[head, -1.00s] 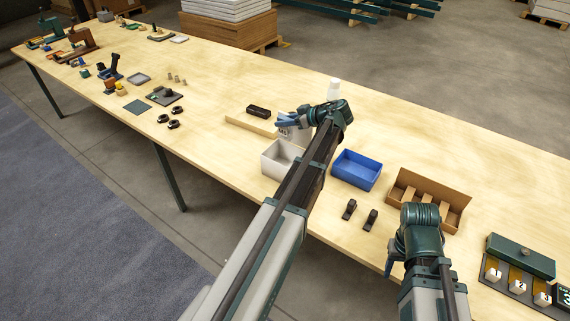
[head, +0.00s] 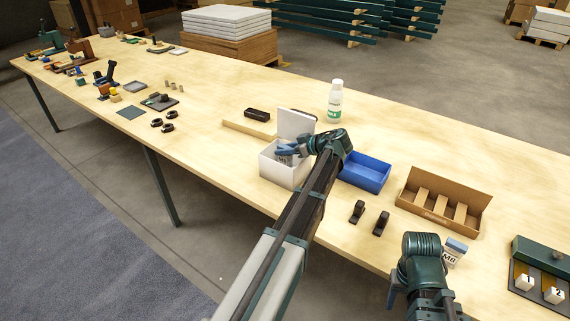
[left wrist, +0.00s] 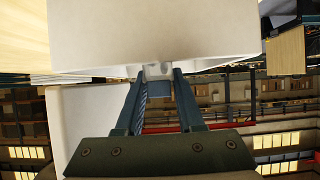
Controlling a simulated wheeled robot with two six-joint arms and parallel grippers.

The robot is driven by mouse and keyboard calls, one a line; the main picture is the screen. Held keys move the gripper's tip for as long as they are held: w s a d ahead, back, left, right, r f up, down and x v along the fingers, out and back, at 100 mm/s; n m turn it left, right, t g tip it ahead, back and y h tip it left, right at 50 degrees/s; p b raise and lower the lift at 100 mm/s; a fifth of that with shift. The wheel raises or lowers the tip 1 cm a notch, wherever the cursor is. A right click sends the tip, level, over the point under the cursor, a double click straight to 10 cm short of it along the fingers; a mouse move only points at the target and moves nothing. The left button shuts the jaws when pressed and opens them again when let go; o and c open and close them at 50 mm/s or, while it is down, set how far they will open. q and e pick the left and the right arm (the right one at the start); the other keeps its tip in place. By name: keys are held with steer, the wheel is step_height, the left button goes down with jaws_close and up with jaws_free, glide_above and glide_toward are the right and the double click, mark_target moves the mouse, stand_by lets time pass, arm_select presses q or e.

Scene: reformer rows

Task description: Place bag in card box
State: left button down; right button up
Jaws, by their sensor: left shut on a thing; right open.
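My left gripper (head: 288,149) is shut on a small pale bag (head: 285,159) with a printed label, at the mouth of a white box (head: 283,176). The box wall hides the bag's lower part. The left wrist view shows the fingers (left wrist: 158,82) close together beneath a large white surface. A second bag (head: 453,253), white with a blue top and marked M8, stands beside my right arm. The brown card box (head: 485,212) is open, with upright dividers and slots, right of the blue bin. My right gripper (head: 392,290) is open at the table's front edge, partly hidden by its wrist.
A white panel (head: 296,120) stands behind the left gripper. A blue bin (head: 365,172), two black parts (head: 358,211) and a white bottle (head: 335,101) are nearby. A numbered rack (head: 540,270) is at far right. The table beyond the bottle is clear.

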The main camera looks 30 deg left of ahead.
mark_target(285, 157)
arm_select(q)
steer(key=shift+f+b, duration=1.85)
steer(key=shift+b, duration=0.05)
steer(key=shift+f, duration=0.2)
steer(key=c, duration=0.5)
jaws_free()
steer(key=shift+r, duration=0.15)
steer(key=shift+r, duration=0.25)
steer(key=shift+p+v, duration=2.9)
steer(key=shift+v, duration=3)
